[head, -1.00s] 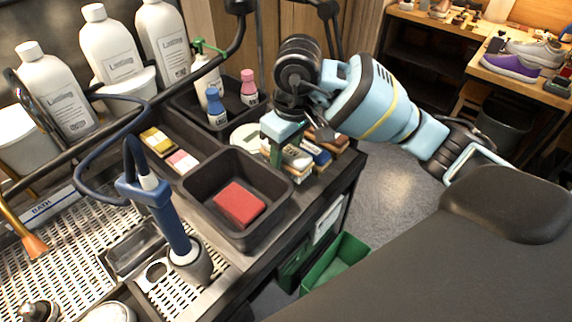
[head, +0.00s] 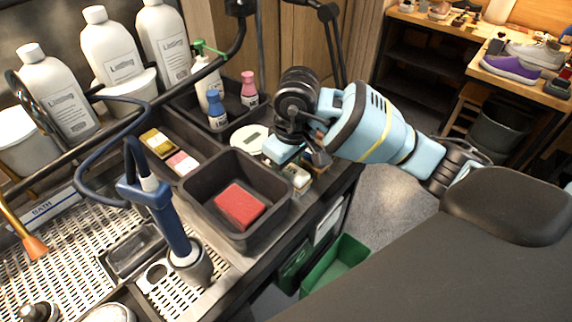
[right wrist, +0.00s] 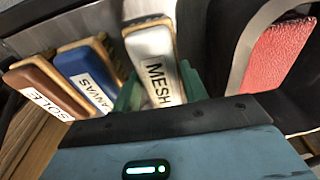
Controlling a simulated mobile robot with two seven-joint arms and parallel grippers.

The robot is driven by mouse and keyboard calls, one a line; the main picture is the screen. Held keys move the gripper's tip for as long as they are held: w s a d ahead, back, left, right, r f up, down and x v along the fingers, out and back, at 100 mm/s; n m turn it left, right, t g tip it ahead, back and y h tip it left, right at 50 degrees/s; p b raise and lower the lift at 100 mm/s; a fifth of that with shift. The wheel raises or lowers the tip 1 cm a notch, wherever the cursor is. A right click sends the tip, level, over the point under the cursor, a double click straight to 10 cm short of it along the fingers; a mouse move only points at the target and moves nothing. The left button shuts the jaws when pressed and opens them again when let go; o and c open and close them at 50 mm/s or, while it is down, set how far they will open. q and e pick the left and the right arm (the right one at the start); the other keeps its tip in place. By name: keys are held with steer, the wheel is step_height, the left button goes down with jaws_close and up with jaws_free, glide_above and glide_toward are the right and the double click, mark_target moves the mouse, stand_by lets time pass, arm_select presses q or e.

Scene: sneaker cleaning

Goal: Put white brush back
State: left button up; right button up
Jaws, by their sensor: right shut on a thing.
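The white brush, labelled MESH (right wrist: 152,52), shows in the right wrist view. It stands in a row with a blue CANVAS brush (right wrist: 88,72) and a brown SOLE brush (right wrist: 45,88). My right gripper (right wrist: 158,82) is shut on the white brush, with green fingers on both sides of it. In the head view my right gripper (head: 287,157) is low over the brush place at the right edge of the bench, and the arm hides most of the brushes. Whether the white brush touches the surface below is hidden. My left gripper is out of view.
A black bin with a red sponge (head: 239,206) is just left of the brushes; the sponge also shows in the right wrist view (right wrist: 277,55). A round white disc (head: 247,141) lies behind the bin. A blue-handled sprayer (head: 165,208) and several bottles stand farther left.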

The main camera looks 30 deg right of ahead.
mark_target(291, 169)
steer(key=o, duration=0.9)
steer(key=r, duration=0.4)
steer(key=s+r, duration=0.1)
steer(key=r, duration=0.7)
steer(key=shift+s+d+r+p, duration=0.1)
steer(key=shift+s+d+p, duration=0.15)
steer(key=shift+p, duration=0.1)
